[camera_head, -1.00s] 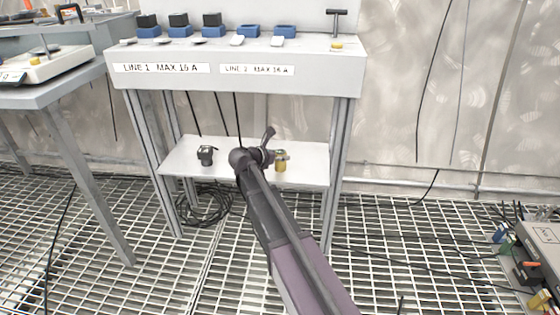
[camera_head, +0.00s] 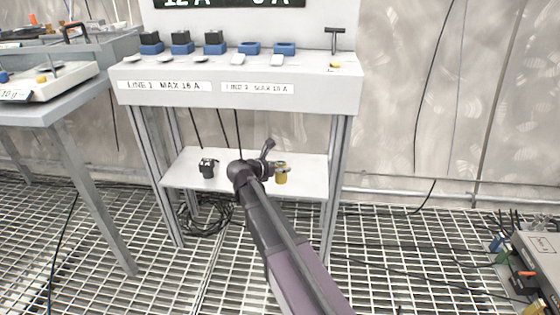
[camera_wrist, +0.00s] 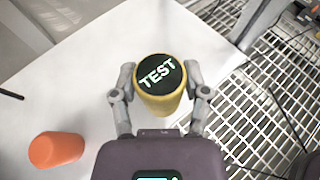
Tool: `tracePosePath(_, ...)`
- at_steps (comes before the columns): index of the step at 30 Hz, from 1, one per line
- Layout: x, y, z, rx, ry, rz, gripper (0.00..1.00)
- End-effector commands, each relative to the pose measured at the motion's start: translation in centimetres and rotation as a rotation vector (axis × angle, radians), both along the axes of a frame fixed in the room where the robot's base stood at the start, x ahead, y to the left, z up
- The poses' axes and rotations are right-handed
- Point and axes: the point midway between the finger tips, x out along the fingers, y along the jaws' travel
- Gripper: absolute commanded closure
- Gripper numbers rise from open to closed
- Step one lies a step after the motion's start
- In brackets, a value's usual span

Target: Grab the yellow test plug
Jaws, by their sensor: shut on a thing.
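The yellow test plug (camera_wrist: 160,103) stands between the two fingers of my gripper (camera_wrist: 160,92) in the wrist view. It is a yellow cylinder with a black top that reads TEST in green. My gripper is shut on it, one finger on each side. In the head view the yellow plug (camera_head: 281,177) shows at the right part of the lower white shelf (camera_head: 225,178), with my gripper (camera_head: 272,172) at it. I cannot tell whether the plug's base touches the shelf.
An orange cylinder (camera_wrist: 56,149) is on the shelf to the left in the wrist view. A dark plug (camera_head: 207,168) stands on the shelf's left part. The panel (camera_head: 320,98) with blue sockets and switches is above. Shelf legs (camera_head: 333,190) flank the space.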

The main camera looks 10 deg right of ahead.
Motion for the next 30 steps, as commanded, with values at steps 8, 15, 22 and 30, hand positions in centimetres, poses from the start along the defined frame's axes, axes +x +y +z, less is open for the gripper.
tracePosePath(8, -6.8, 0.9, 0.7, 0.0, -0.001, 0.002, 0.92)
tracePosePath(15, -10.2, 1.6, 1.0, -0.001, -0.001, 0.001, 0.92)
tracePosePath(22, -11.6, 1.8, 1.1, 0.0, 0.0, -0.001, 0.92)
tracePosePath(30, -11.7, 1.9, 1.1, 0.0, 0.0, -0.001, 0.92)
